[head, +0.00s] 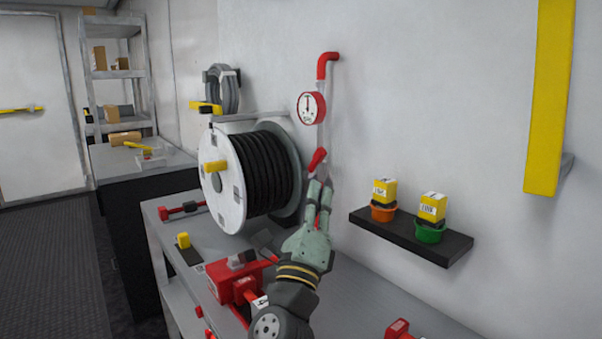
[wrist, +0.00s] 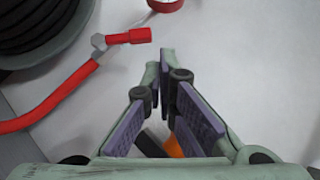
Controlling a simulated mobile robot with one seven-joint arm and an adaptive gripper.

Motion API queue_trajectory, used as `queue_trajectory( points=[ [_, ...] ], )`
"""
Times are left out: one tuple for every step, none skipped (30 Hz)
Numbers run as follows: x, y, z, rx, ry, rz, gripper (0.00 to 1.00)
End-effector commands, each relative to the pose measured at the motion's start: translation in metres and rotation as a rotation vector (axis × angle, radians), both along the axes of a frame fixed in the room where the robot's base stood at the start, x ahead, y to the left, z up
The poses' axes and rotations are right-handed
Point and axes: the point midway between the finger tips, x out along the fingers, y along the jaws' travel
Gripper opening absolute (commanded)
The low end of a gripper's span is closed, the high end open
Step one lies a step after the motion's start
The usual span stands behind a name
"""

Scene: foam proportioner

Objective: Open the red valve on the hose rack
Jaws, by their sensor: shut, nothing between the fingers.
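The red valve handle (head: 317,160) is on the wall pipe, below the round gauge and just right of the hose reel. In the head view it slants up to the right. In the wrist view the red handle (wrist: 128,36) points right from a grey fitting (wrist: 98,42), with a red hose (wrist: 50,105) below it. My gripper (head: 320,186) is just below the handle in the head view and hides the pipe there. In the wrist view my gripper (wrist: 160,62) has its fingertips together and empty, to the lower right of the handle, with a visible gap.
The reel (head: 222,180) of black hose stands close to the left of my gripper. A red-rimmed gauge (head: 312,107) is above the valve. A dark shelf (head: 445,252) with two cups and yellow boxes is to the right. A red device (head: 235,282) sits on the bench below.

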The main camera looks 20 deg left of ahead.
Motion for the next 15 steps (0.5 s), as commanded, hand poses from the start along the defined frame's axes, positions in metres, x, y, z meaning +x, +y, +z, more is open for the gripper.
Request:
queue_trajectory(
  points=[
    [0.0, -0.006, -0.01, -0.042, 0.034, -0.011, 0.0],
    [0.0, -0.009, -0.015, -0.062, 0.051, -0.015, 0.0],
    [0.0, -0.012, -0.022, -0.082, 0.071, -0.019, 0.0],
    [0.0, -0.013, -0.025, -0.094, 0.082, -0.021, 0.0],
    [0.001, -0.014, -0.026, -0.1, 0.09, -0.022, 0.0],
    [0.003, -0.015, -0.027, -0.107, 0.098, -0.023, 0.0],
    [0.004, -0.015, -0.027, -0.111, 0.101, -0.022, 0.0],
    [0.007, -0.014, -0.026, -0.112, 0.101, -0.022, 0.0],
    [0.011, -0.014, -0.023, -0.112, 0.101, -0.022, 0.0],
    [0.015, -0.014, -0.021, -0.11, 0.102, -0.022, 0.0],
    [0.019, -0.014, -0.018, -0.11, 0.102, -0.023, 0.0],
    [0.026, -0.013, -0.015, -0.11, 0.103, -0.023, 0.0],
    [0.031, -0.013, -0.012, -0.11, 0.102, -0.023, 0.0],
    [0.036, -0.012, -0.009, -0.11, 0.102, -0.022, 0.0],
    [0.043, -0.012, -0.006, -0.11, 0.101, -0.022, 0.0]
  ],
)
